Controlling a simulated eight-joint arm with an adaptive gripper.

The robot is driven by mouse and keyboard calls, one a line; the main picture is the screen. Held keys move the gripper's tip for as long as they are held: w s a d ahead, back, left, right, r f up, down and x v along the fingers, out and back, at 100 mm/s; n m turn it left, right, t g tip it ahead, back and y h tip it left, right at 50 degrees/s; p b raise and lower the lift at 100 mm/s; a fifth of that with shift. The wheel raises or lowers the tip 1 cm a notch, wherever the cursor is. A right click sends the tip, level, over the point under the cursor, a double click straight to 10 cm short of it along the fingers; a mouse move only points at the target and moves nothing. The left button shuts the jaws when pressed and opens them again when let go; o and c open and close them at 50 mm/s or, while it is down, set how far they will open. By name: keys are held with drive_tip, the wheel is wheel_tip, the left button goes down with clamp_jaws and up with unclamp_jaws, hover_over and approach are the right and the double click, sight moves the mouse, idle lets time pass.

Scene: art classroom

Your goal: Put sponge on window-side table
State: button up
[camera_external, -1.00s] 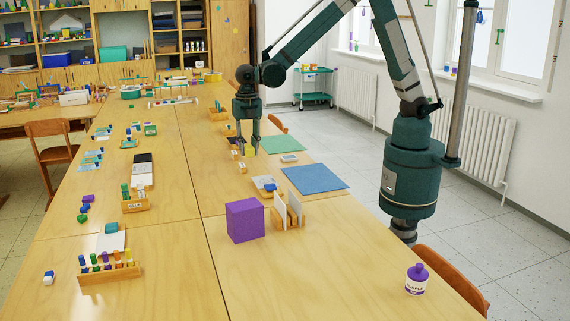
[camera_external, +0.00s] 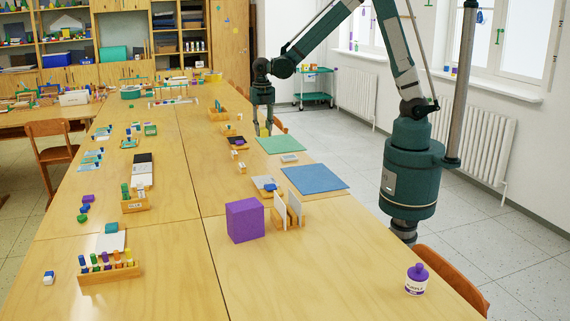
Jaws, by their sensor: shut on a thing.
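My gripper (camera_external: 263,131) is over the back right part of the long wooden table, just behind the green mat. It is shut on a small yellow thing (camera_external: 264,132), which looks like the sponge; it is partly hidden by the fingers. I cannot tell whether the yellow thing touches the tabletop. The window-side table (camera_external: 310,240) is the right half of the joined wooden tables, nearest the windows.
A green mat (camera_external: 281,145), a blue mat (camera_external: 315,179), a purple box (camera_external: 245,220) and a purple bottle (camera_external: 416,280) stand or lie on the right-hand table. A wooden tray (camera_external: 218,114) is to the left of my gripper. The front right tabletop is mostly clear.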

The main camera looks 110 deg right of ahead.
drive_tip(key=s+d, duration=0.4)
hover_over(269, 162)
wheel_tip(269, 162, down, 5)
drive_tip(key=shift+w+f, duration=0.1)
idle(0.4)
drive_tip(key=shift+f+b, duration=0.65)
drive_tip(key=shift+f, duration=2.45)
drive_tip(key=shift+f+b, duration=0.4)
drive_tip(key=shift+f, duration=1.5)
drive_tip(key=shift+f, duration=0.15)
